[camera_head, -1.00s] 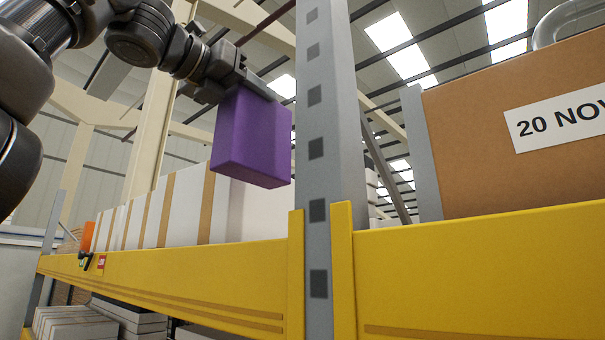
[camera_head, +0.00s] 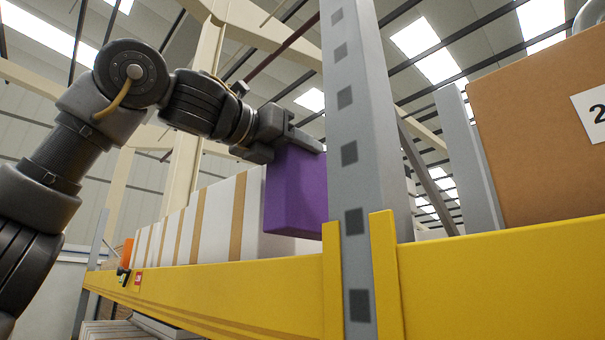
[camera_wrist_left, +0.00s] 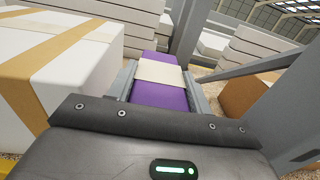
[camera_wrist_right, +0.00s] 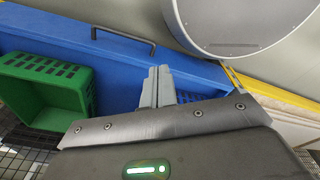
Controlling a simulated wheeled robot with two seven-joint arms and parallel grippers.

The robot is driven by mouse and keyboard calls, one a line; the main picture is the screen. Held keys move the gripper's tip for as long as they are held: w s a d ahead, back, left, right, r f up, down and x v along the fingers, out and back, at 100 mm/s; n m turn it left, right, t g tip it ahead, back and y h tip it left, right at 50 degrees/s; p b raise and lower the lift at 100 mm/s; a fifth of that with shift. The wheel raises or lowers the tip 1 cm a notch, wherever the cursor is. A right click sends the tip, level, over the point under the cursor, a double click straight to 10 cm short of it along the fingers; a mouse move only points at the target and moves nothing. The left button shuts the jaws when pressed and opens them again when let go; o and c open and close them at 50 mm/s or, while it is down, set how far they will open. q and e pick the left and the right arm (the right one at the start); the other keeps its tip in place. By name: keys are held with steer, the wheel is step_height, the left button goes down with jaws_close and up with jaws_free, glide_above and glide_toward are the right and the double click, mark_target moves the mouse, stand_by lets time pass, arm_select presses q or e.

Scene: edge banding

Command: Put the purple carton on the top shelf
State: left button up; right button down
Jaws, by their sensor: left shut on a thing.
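The purple carton (camera_head: 295,190) hangs upright from my left gripper (camera_head: 290,138), which is shut on its top. In the left wrist view the carton (camera_wrist_left: 160,95), with a pale band across it, sits between the two fingers. In the head view its lower edge is near the top of the yellow shelf beam (camera_head: 220,290), beside the grey upright, which covers its right edge. Whether its base touches the shelf cannot be told. My right gripper (camera_wrist_right: 156,85) shows only in the right wrist view, with its fingers together and nothing between them.
White boxes with tan bands (camera_head: 210,220) stand in a row left of the carton. The grey upright (camera_head: 358,180) is close at its right, and a large brown box (camera_head: 540,130) stands beyond. A green crate (camera_wrist_right: 45,85) and a blue surface (camera_wrist_right: 110,60) lie near my right gripper.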

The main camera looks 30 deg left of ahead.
mark_target(305, 192)
arm_select(q)
steer(key=shift+w+d+f, duration=0.1)
steer(key=shift+w, duration=0.05)
steer(key=f, duration=0.3)
steer(key=shift+w+d+f, duration=0.15)
steer(key=shift+w+f, duration=0.1)
arm_select(e)
steer(key=shift+s+d, duration=0.15)
steer(key=shift+s, duration=0.4)
arm_select(q)
steer(key=shift+d, duration=0.15)
arm_select(e)
steer(key=shift+f, duration=0.1)
arm_select(q)
steer(key=shift+f, duration=0.25)
steer(key=o, duration=1.5)
steer(key=shift+o, duration=0.2)
